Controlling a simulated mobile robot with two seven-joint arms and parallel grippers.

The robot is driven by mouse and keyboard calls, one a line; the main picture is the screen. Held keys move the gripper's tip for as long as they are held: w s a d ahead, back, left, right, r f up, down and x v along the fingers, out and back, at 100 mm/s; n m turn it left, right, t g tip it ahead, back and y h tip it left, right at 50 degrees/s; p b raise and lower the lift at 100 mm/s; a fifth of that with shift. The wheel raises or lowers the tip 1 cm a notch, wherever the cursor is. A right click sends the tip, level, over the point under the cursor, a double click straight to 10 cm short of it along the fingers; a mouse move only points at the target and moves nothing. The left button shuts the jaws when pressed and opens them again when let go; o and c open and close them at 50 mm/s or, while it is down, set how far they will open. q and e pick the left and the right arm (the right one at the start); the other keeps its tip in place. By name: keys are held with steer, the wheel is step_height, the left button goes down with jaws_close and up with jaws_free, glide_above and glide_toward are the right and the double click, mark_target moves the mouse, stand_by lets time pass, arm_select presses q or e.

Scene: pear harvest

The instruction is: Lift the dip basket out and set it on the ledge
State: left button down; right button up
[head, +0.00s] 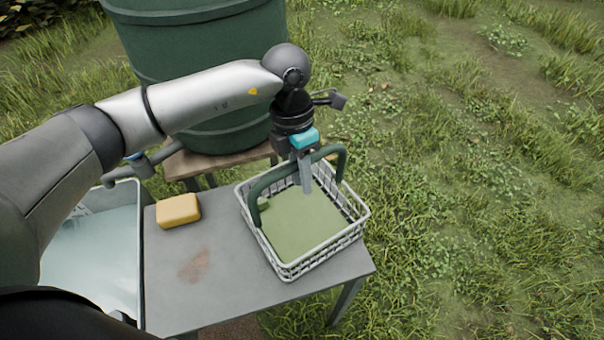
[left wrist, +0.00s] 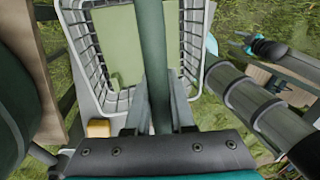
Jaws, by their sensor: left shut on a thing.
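The dip basket (head: 305,262) is a white wire basket with a green handle and a flat green bottom or liner. It sits at the right end of the grey ledge (head: 180,285) and looks level; whether its underside fully touches the ledge is hard to tell. My left gripper (head: 306,185) is above it, shut on the green handle. In the left wrist view the handle (left wrist: 153,50) runs between the fingers, with the basket (left wrist: 80,48) beyond. In that view another gripper (left wrist: 250,42), likely my right one, shows small at the upper right; its jaws are unclear.
A yellow sponge-like block (head: 178,210) lies on the ledge left of the basket. A basin with pale liquid (head: 92,250) is at the far left, partly behind my arm. A large green barrel (head: 215,50) stands on a wooden stand (head: 215,162) behind. Grass lies to the right.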

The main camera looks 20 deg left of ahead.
arm_select(q)
steer(key=c, duration=0.7)
jaws_free()
